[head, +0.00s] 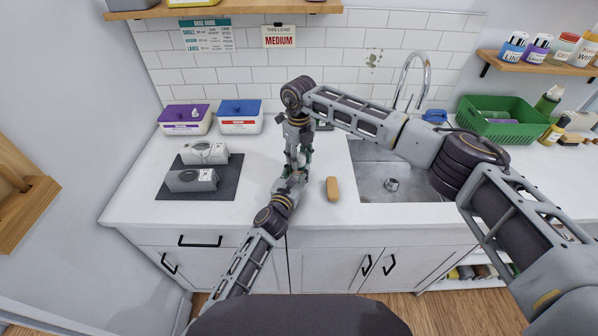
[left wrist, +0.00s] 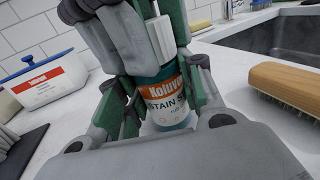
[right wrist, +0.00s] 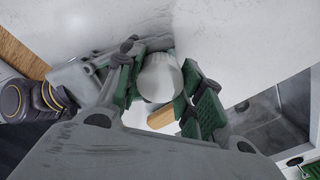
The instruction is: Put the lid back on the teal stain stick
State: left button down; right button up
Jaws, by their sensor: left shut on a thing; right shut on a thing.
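The teal stain stick (left wrist: 168,100) stands upright on the counter in the left wrist view, its label facing the camera. My left gripper (head: 291,178) is shut around its body, low over the counter. The white lid (left wrist: 160,38) is directly above the stick, between the fingers of my right gripper (head: 299,157), which points down and is shut on it. The lid's round top shows in the right wrist view (right wrist: 160,77). Its lower edge looks close to or touching the stick's top; I cannot tell whether it is seated. In the head view the grippers mostly hide both.
A wooden brush (head: 333,189) lies just right of the grippers, before the sink (head: 408,186). A dark mat (head: 221,188) with two grey devices lies left. Purple-lidded (head: 186,120) and blue-lidded (head: 240,117) boxes stand behind it. A green basket (head: 497,119) is far right.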

jog(key=m, duration=0.3)
jog(key=shift+m, duration=0.4)
jog(key=m, duration=0.4)
jog(key=o, duration=1.1)
jog(key=shift+r, duration=2.25)
